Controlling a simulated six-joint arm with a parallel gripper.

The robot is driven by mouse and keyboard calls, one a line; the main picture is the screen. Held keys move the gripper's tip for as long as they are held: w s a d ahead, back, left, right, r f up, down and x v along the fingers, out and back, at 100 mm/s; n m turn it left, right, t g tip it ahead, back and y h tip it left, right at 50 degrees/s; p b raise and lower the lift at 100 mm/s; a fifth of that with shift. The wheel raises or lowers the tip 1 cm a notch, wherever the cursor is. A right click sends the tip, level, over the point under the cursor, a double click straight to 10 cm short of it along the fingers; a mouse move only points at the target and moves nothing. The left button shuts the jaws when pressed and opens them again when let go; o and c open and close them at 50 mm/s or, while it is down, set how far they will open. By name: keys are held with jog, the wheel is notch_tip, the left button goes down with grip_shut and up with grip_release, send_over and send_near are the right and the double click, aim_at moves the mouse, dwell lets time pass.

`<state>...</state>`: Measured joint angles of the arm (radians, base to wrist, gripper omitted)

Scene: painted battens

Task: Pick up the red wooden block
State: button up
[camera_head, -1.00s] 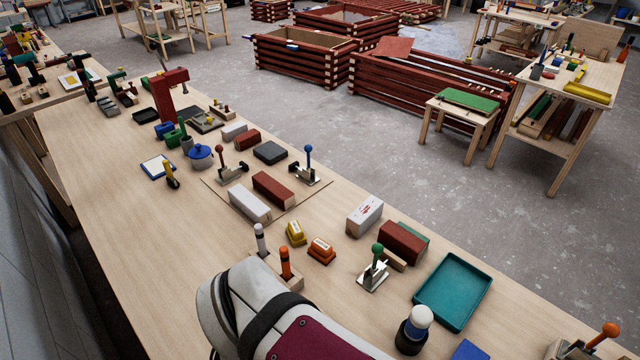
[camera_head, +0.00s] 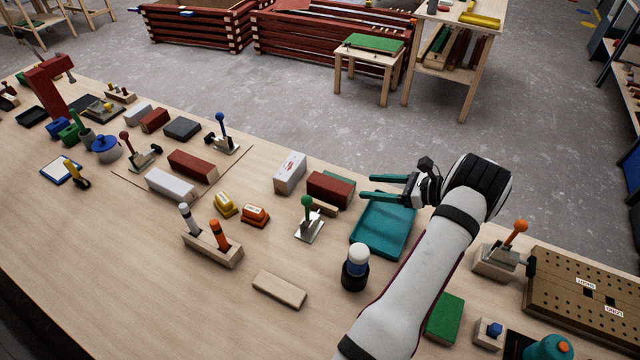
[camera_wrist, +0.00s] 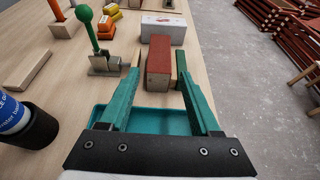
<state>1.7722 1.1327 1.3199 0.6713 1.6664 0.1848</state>
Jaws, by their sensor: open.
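A red wooden block (camera_head: 329,189) lies on the bench left of the teal tray. In the wrist view the red block (camera_wrist: 158,66) lies ahead, lined up with the gap between my fingers. My gripper (camera_head: 364,188) is open and empty above the tray, its teal fingers pointing left, tips close to the block's right end. I cannot tell whether the tips overlap the block's sides. Another red block (camera_head: 192,165) lies on a thin board beside a white block (camera_head: 171,184). A smaller red block (camera_head: 154,120) lies farther back.
The teal tray (camera_head: 376,240) is below my gripper. A green block (camera_head: 345,195) sits close behind the red block, and a thin wooden piece (camera_head: 323,208) in front. A white printed block (camera_head: 290,172) stands to its left, a green-knobbed clamp (camera_head: 308,222) front-left. The near left bench is clear.

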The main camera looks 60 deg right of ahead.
aim_at(336, 185)
jog(key=x, duration=1.3)
jog(key=shift+f, duration=0.35)
grip_shut()
